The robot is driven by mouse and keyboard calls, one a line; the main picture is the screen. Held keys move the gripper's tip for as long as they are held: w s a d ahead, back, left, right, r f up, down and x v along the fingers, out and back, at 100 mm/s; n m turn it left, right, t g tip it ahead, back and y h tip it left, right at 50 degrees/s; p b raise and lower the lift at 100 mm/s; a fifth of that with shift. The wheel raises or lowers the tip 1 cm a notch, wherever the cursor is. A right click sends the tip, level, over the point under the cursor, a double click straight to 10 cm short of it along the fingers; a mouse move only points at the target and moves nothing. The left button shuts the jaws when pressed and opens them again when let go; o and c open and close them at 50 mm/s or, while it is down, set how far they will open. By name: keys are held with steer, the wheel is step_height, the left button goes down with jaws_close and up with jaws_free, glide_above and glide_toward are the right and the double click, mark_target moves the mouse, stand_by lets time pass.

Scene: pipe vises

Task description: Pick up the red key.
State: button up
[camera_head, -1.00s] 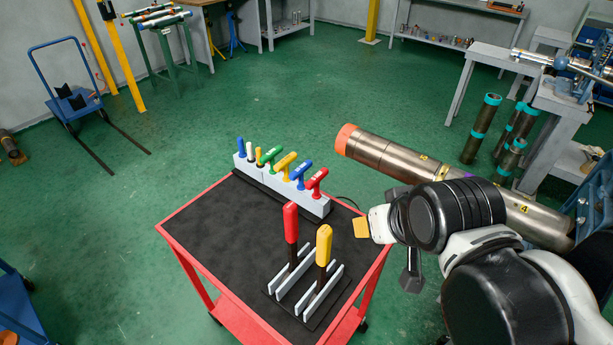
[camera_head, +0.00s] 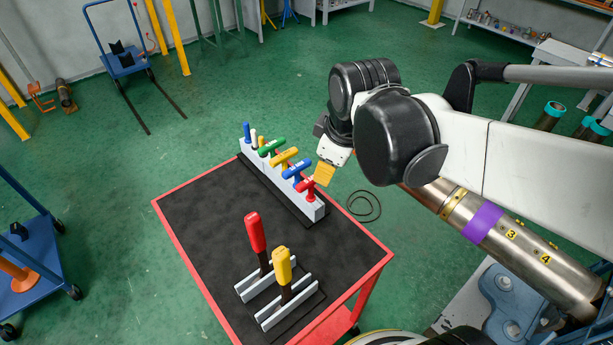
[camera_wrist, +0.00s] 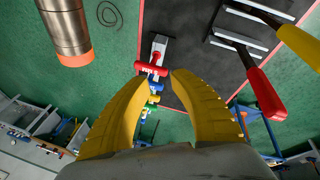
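The red key (camera_head: 308,188) is a T-handled tool upright at the near right end of a light grey rack on the cart. In the wrist view the red key (camera_wrist: 151,69) shows just beyond the fingertips, near the left one. My gripper (camera_wrist: 160,77) is open, with its two yellow fingers apart and nothing between them. In the head view my gripper (camera_head: 325,174) is close to the red key, just above and right of it. Only one yellow fingertip shows there, and I cannot tell the exact gap.
Blue, yellow and green T-handled keys stand in the same rack (camera_head: 318,209). A red-handled tool (camera_head: 255,232) and a yellow-handled tool (camera_head: 282,265) stand in holders on the black cart top (camera_head: 200,215). A large metal pipe (camera_head: 520,246) lies right of the cart.

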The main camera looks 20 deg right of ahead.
mark_target(309, 179)
steer(key=w+f+n+g, duration=0.1)
steer(key=w+f+n, duration=0.2)
steer(key=n, duration=0.1)
steer(key=w+f+n+g, duration=0.1)
steer(key=w+f+n, duration=0.2)
steer(key=w+n, duration=0.1)
steer(key=w+f+n+g+p, duration=0.1)
steer(key=w+f+n+g, duration=0.1)
steer(key=n, duration=0.3)
steer(key=shift+w+a+f, duration=0.4)
steer(key=shift+w+f, duration=0.25)
steer(key=shift+f, duration=0.1)
step_height(309, 179, down, 6)
steer(key=shift+r+b, duration=0.15)
steer(key=shift+b, duration=0.75)
steer(key=f+b, duration=0.1)
steer(key=f, duration=0.2)
steer(key=f+b, duration=0.1)
steer(key=f, duration=0.1)
steer(key=shift+w+d+f+b, duration=0.15)
steer(key=shift+w+d+b, duration=0.05)
steer(key=shift+d+b, duration=0.15)
jaws_close()
